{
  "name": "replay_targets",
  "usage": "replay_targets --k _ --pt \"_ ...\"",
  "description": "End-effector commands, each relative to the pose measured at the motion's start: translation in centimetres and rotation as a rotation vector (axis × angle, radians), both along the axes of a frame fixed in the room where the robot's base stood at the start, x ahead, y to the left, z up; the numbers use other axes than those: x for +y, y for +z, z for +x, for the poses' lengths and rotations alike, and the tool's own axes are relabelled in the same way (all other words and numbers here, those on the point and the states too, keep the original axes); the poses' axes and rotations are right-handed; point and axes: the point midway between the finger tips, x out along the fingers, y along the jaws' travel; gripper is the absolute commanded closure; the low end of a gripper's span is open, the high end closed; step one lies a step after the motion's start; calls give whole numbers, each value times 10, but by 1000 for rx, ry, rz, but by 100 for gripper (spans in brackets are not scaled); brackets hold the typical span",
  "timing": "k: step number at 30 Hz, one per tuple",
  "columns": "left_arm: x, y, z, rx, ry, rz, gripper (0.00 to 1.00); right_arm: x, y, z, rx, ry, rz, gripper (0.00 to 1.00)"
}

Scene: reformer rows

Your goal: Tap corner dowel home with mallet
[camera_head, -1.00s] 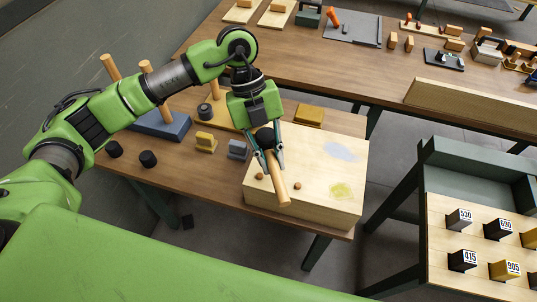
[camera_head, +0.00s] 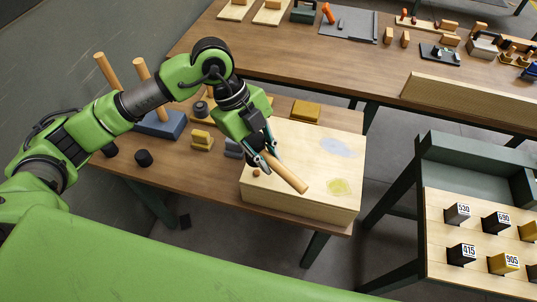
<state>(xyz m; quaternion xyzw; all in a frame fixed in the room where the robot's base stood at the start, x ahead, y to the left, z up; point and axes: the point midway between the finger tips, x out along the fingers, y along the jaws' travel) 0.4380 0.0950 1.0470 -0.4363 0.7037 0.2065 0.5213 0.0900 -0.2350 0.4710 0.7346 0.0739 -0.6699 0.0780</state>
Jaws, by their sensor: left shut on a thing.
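My left gripper (camera_head: 268,157) is shut on the pale wooden handle of the mallet (camera_head: 290,175). The handle slants down to the right over the pale wooden box (camera_head: 312,192). The mallet's dark head is mostly hidden behind the fingers. A small dowel (camera_head: 257,171) stands at the near left corner of the box top, just below the gripper. I cannot tell whether the mallet touches it. A second dowel on the box top is hidden, probably by the handle. My right gripper is not in view.
Yellow and blue patches mark the box top. A yellow block (camera_head: 305,111) lies behind the box. A rack of numbered blocks (camera_head: 455,213) stands right.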

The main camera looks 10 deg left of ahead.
Motion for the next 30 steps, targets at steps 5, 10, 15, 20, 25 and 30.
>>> replay_targets --k 5,10,15,20,25,30 --pt "0 -10 0 -2 0 -1 100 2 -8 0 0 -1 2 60" --pt "0 -10 0 -2 0 -1 100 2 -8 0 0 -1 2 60" --pt "0 -12 0 -1 0 -2 100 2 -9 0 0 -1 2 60" --pt "0 -35 0 0 -1 -1 100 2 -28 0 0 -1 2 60" --pt "0 -66 1 -3 -1 -3 100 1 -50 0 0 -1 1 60" --pt "0 -58 1 -1 -1 -1 100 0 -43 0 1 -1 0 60"
